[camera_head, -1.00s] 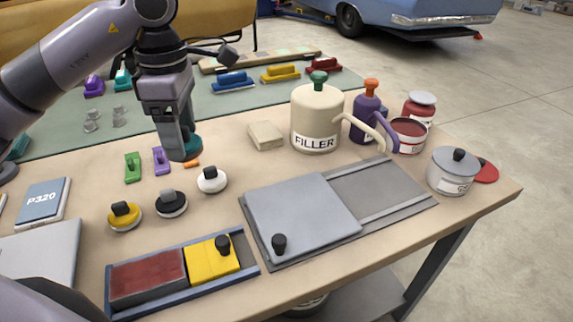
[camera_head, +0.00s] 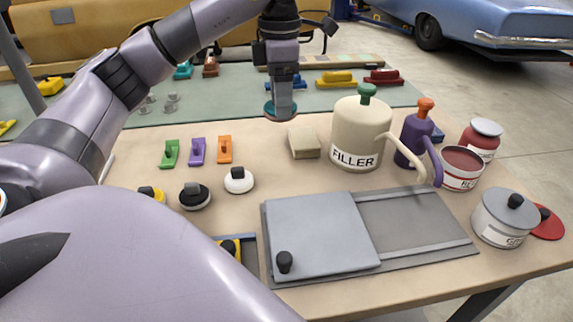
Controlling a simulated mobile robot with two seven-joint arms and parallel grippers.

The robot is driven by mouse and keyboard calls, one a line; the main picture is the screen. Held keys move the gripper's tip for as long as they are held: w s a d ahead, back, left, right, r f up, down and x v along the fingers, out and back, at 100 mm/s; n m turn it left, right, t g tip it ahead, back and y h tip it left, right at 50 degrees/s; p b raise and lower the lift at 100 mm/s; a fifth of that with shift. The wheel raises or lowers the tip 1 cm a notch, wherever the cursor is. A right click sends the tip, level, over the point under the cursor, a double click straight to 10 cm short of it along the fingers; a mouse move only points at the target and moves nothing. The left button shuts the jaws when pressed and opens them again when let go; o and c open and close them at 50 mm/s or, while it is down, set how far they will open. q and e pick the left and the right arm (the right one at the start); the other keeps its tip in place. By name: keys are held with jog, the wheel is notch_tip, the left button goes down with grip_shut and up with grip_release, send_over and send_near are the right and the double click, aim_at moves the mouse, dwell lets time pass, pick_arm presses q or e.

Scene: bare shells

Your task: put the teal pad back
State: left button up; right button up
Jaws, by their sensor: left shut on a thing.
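My left gripper (camera_head: 282,98) points down and is shut on the teal pad (camera_head: 270,113), a round disc with a reddish underside. The pad appears held above the far part of the table, near the front edge of the green mat (camera_head: 225,114), behind the cream block (camera_head: 305,143). The gripper's fingers cover part of it. Other round pads with dark knobs sit nearer: a white pad (camera_head: 239,184), a black pad (camera_head: 195,199) and a partly hidden yellow pad (camera_head: 157,195). My right gripper is not in view.
The filler jug (camera_head: 359,142) and a purple bottle (camera_head: 413,145) stand to the right. A grey sliding lid (camera_head: 322,235) covers part of a flat case. Green (camera_head: 169,155), purple (camera_head: 197,152) and orange (camera_head: 225,150) tools lie in a row. My arm hides the front left.

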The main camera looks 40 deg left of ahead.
pick_arm(q)
notch_tip(320, 180, down, 12)
jog(key=b, duration=0.2)
jog(key=shift+r+b, duration=0.25)
jog(key=shift+b, duration=0.15)
notch_tip(320, 180, down, 5)
jog(key=shift+f, duration=0.1)
jog(key=shift+f, duration=0.15)
jog(key=o, duration=1)
